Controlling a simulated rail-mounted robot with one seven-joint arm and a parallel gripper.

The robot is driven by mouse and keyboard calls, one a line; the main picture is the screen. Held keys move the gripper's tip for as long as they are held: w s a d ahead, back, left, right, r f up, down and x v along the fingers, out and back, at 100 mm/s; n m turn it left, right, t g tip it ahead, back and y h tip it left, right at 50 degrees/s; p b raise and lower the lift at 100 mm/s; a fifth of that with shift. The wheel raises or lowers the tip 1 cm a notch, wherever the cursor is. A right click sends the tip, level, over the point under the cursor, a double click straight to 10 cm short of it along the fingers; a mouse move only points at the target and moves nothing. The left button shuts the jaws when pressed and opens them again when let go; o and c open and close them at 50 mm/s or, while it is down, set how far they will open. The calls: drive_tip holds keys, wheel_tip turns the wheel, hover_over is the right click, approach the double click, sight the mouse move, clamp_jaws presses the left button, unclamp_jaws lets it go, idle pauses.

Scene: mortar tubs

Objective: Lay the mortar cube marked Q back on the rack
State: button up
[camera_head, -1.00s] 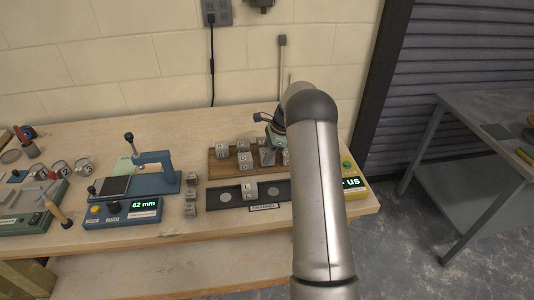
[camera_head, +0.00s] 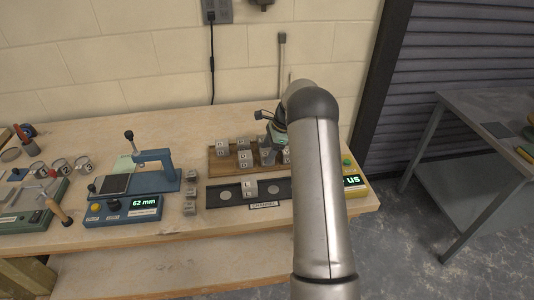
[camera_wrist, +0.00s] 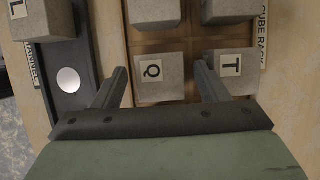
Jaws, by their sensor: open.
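The grey mortar cube marked Q (camera_wrist: 161,87) sits upright in a cell of the wooden cube rack (camera_wrist: 190,42), its letter facing up in the wrist view. My gripper (camera_wrist: 160,72) is open, one finger on each side of Q, with visible gaps; the right finger stands between Q and the cube marked T (camera_wrist: 236,80). In the head view, my gripper (camera_head: 272,140) is over the right part of the rack (camera_head: 222,172), partly hidden by my arm. A cube there (camera_head: 267,157) shows below it, its letter too small to read.
Other cubes (camera_head: 222,146) stand on the rack. In front lies the dark channel (camera_head: 273,191) with round pale spots and a cube marked L (camera_wrist: 27,12).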

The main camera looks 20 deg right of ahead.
drive_tip(key=b+v, duration=0.1)
drive_tip(key=v, duration=0.9)
drive_tip(key=s+a+r+n, duration=0.4)
drive_tip(key=s+a+r, duration=0.1)
drive_tip(key=a+r, duration=0.15)
drive_tip(key=s+a+r+n+h, duration=0.1)
drive_tip(key=s+a+n, duration=0.5)
drive_tip(key=s, duration=0.4)
drive_tip(key=s+a+r+n+h, duration=0.15)
drive_tip(key=s+a+n, duration=0.25)
drive_tip(key=s+a, duration=0.4)
drive_tip(key=s+a+f+n+h, duration=0.1)
drive_tip(key=s+f+n, duration=0.1)
drive_tip(key=s, duration=0.5)
drive_tip(key=s+a+f+n, duration=0.1)
drive_tip(key=s+f+n, duration=0.2)
drive_tip(key=s+n, duration=0.2)
drive_tip(key=s, duration=0.3)
drive_tip(key=shift+g+h, duration=0.3)
drive_tip(key=shift+h, duration=0.05)
